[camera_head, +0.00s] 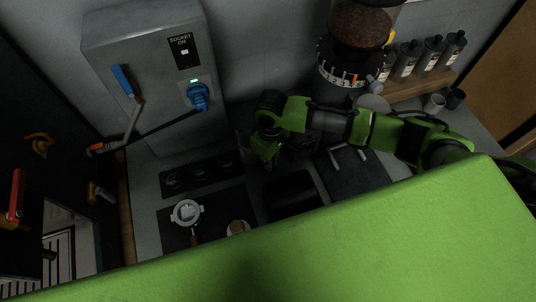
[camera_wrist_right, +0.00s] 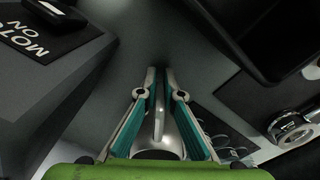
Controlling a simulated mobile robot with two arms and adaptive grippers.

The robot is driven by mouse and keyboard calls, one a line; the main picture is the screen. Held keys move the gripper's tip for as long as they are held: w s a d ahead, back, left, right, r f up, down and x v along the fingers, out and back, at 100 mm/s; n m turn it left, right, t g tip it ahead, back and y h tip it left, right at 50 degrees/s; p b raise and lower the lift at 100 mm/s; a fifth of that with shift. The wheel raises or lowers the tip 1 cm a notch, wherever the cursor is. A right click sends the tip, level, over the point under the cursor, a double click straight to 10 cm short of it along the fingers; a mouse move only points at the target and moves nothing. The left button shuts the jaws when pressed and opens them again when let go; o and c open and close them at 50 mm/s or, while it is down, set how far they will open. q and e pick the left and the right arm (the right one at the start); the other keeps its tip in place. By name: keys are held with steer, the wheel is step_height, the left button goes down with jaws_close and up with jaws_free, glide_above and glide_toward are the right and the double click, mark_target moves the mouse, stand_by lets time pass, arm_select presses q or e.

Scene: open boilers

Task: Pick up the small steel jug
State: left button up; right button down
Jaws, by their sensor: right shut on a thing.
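The small steel jug (camera_wrist_right: 160,140) shows in the right wrist view between the two fingers of my right gripper (camera_wrist_right: 160,78). A narrow upright metal part of it, which looks like its handle, lies between the finger pads, and its rounded body shows below. My right gripper is shut on it. In the head view my right gripper (camera_head: 266,158) is over the counter, and the jug (camera_head: 243,146) shows only partly and dimly beside it on the left. I cannot tell whether the jug touches the counter. My left gripper is not in view.
A grey box with a blue socket plug (camera_head: 198,96) stands behind on the left. A coffee grinder (camera_head: 345,70) and several bottles (camera_head: 430,55) stand at the back right.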

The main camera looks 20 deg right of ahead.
steer(key=shift+w+r+b, duration=0.15)
steer(key=shift+r+b, duration=0.2)
steer(key=shift+r, duration=0.3)
steer(key=shift+a+r+b, duration=0.1)
steer(key=shift+r+b, duration=0.25)
steer(key=shift+r, duration=0.4)
steer(key=s+a+r+b, duration=0.2)
steer(key=s+a+r, duration=0.7)
steer(key=s+r, duration=0.1)
steer(key=shift+a, duration=0.35)
